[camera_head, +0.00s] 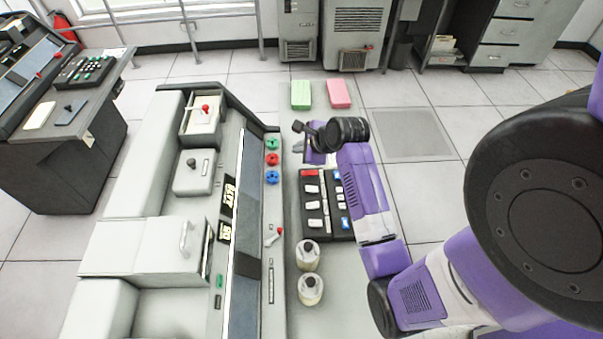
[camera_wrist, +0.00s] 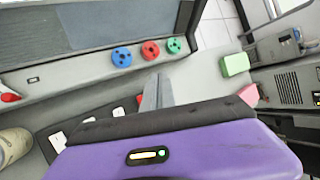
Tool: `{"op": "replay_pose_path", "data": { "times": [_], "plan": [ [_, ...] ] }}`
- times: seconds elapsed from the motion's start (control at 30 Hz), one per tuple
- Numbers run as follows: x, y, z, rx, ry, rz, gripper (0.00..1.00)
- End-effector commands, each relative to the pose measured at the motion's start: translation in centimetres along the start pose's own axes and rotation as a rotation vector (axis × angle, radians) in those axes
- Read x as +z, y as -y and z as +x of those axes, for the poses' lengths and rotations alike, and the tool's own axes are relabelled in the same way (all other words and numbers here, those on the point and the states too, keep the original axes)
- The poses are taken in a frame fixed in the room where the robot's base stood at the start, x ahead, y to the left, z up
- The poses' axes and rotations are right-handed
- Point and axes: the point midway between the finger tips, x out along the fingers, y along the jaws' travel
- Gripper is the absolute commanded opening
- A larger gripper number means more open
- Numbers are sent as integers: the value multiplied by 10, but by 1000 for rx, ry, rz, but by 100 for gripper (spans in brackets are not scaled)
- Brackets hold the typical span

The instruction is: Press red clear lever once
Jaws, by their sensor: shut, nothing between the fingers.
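A small lever with a red knob (camera_head: 279,231) stands on the console's right-hand panel, below the coloured knobs. Its red tip (camera_wrist: 9,97) shows at the left edge of the wrist view. Another red-knobbed lever (camera_head: 205,108) sits on a box at the console's upper left. No label tells which is the clear lever. My gripper (camera_head: 298,145) is shut and empty, above the top end of the black keypad, near the coloured knobs and well apart from both levers. Its fingers (camera_wrist: 157,92) are together in the wrist view.
Red, green and blue knobs (camera_head: 272,159) line the console panel. A black keypad (camera_head: 323,205) with a red key lies under my arm. Two round jars (camera_head: 308,255) stand below it. Green (camera_head: 301,94) and pink (camera_head: 339,94) blocks lie at the far end.

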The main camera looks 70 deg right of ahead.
Motion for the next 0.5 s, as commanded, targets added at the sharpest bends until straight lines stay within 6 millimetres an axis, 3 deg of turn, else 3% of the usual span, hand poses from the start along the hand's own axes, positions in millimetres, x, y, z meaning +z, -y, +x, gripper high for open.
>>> {"op": "replay_pose_path", "data": {
  "times": [0.5],
  "plan": [
    [-24,-25,35,-2,0,0,0]
  ]
}}
